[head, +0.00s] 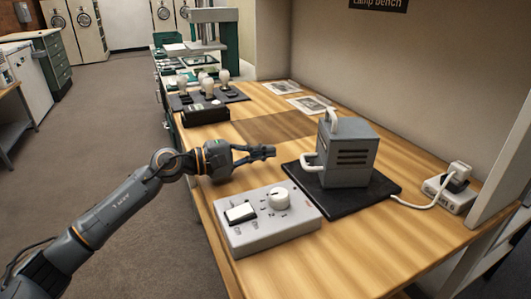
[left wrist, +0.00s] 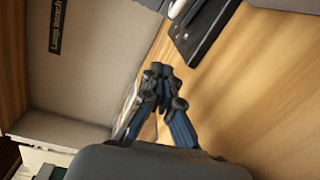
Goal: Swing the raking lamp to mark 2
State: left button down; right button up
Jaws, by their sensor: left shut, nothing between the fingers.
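The raking lamp appears to be the grey louvred housing (head: 347,152) on a black base plate (head: 382,195), with a pale handle (head: 312,168) on its left side and a white piece on top. No numbered mark on it is readable. My left gripper (head: 270,152) is shut and empty over the bench, left of the lamp and apart from its handle. In the left wrist view the closed fingertips (left wrist: 160,70) point toward the bench, with the base plate (left wrist: 203,38) at the top. My right gripper is not in view.
A grey control box (head: 262,236) with a white knob and rocker switch sits in front of the lamp. A white cord runs to a socket block (head: 449,194) at right. Bench between mat and lamp is mostly clear.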

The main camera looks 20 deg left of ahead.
aim_at(290, 173)
pick_arm(q)
jog(key=x, duration=0.7)
jog(key=shift+w+d+r+p, duration=0.1)
jog(key=shift+w+d+p, duration=0.1)
jog(key=shift+d+p, duration=0.15)
jog(key=s, duration=0.2)
jog(key=s+p, duration=0.1)
jog(key=shift+s+d+r, duration=0.2)
jog(key=shift+d+r, duration=0.05)
jog(key=shift+r, duration=0.05)
jog(key=shift+s+d, duration=0.2)
jog(key=shift+s, duration=0.05)
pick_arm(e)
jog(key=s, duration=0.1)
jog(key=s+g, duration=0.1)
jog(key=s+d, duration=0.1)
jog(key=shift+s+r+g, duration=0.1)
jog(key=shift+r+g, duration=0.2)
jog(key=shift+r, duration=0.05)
pick_arm(q)
jog(key=shift+s, duration=0.1)
